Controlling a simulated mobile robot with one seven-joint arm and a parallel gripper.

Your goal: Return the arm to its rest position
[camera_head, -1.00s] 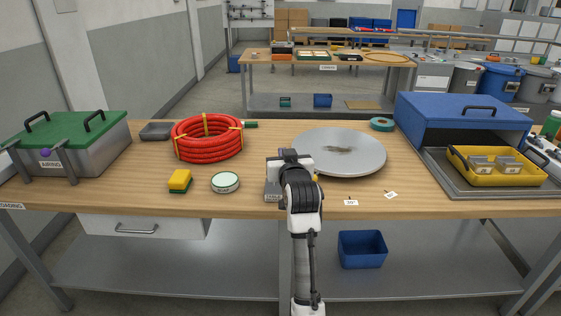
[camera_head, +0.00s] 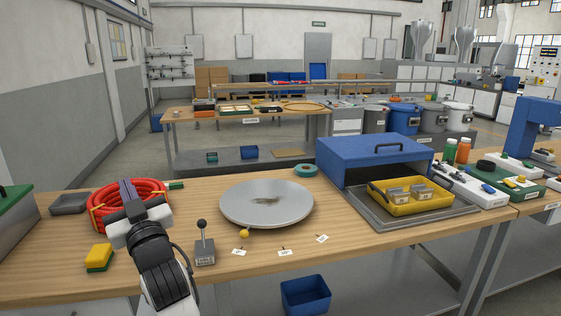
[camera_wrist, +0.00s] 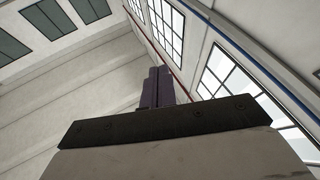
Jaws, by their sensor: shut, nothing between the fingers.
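My gripper (camera_head: 128,192) is at the left in the head view, raised in front of the red coiled conduit (camera_head: 100,205) and hiding part of it. Its dark fingers are together and hold nothing. My arm comes up from the bottom edge of that view. In the wrist view the shut fingers (camera_wrist: 157,87) point up towards the wall and windows, with nothing between them.
On the bench are a yellow sponge (camera_head: 98,257), a small grey lever box (camera_head: 204,252), a round grey turntable (camera_head: 266,215), a green tape ring (camera_head: 305,170) and a blue-hooded unit (camera_head: 372,155) with a yellow tray (camera_head: 405,208). A blue bin (camera_head: 306,294) is below. The front middle is mostly clear.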

